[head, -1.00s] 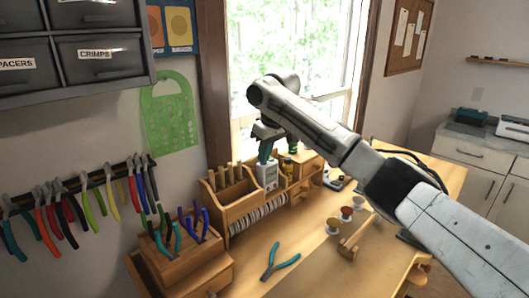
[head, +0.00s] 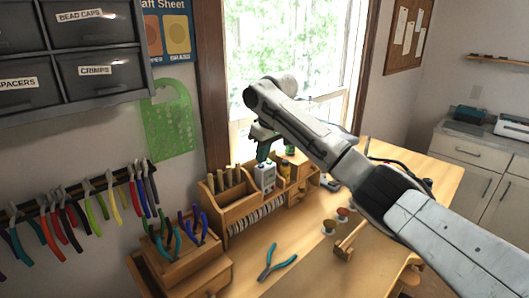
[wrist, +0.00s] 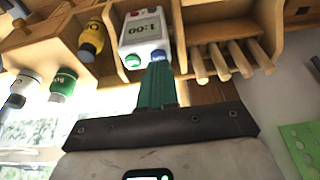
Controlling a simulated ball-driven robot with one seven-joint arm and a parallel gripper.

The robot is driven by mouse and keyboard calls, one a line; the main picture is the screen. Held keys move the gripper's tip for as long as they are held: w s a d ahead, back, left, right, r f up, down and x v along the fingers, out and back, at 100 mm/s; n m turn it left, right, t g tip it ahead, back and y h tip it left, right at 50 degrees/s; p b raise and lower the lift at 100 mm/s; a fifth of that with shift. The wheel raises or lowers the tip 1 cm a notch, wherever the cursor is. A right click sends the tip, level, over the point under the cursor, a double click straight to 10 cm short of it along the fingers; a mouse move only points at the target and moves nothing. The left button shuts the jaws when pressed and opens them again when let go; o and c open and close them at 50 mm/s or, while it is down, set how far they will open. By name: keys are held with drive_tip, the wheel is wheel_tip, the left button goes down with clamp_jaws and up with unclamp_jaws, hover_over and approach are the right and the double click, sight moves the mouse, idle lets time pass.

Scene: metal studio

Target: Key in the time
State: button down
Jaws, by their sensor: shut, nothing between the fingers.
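A small white timer (head: 265,177) stands in the wooden desk organizer below the window. In the wrist view the timer (wrist: 146,28) appears upside down, with a grey display reading 1:00. A green button (wrist: 132,61) and a blue button (wrist: 158,56) sit side by side on its top end. My gripper (wrist: 157,68) is shut and empty, its green fingers together. The fingertips are at the blue button and cover part of it; I cannot tell whether they press it. In the head view my gripper (head: 263,158) points down at the timer's top.
Wooden handles (wrist: 228,60) stand in the organizer beside the timer. On its other side are a yellow bottle (wrist: 92,38) and a green-labelled bottle (wrist: 64,84). Teal pliers (head: 277,262) and small spools (head: 342,214) lie on the bench. A pliers rack (head: 85,195) hangs at left.

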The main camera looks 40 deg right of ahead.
wheel_tip(320, 180, up, 2)
drive_tip(key=shift+r+p, duration=0.1)
drive_tip(key=shift+p, duration=0.35)
drive_tip(key=b+v, duration=0.2)
drive_tip(key=v, duration=0.8)
drive_tip(key=shift+b, duration=0.4)
drive_tip(key=shift+a+r, duration=0.1)
